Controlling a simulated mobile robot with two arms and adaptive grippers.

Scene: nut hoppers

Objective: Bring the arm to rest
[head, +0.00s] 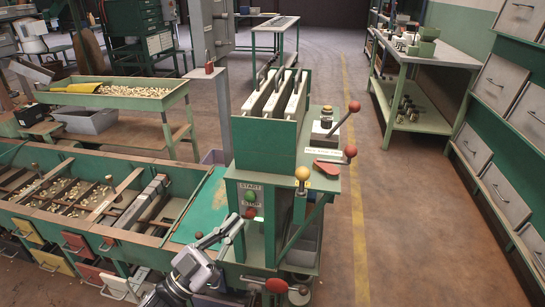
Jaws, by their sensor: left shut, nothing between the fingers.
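My left gripper (232,228) reaches up from the bottom of the head view, grey and black. It is shut and empty, its fingertips beside the front of a green machine (258,225). The tips show close to a red STOP button (250,212), under a green START button (250,196); I cannot tell whether they touch the machine. My right gripper is not in view.
Red-knobbed levers (345,115) stick out at the machine's right side. A green hopper bench (130,232) with nuts and drawers lies left. A nut-filled tray table (120,92) stands behind it. The floor (390,200) right of the machine is clear.

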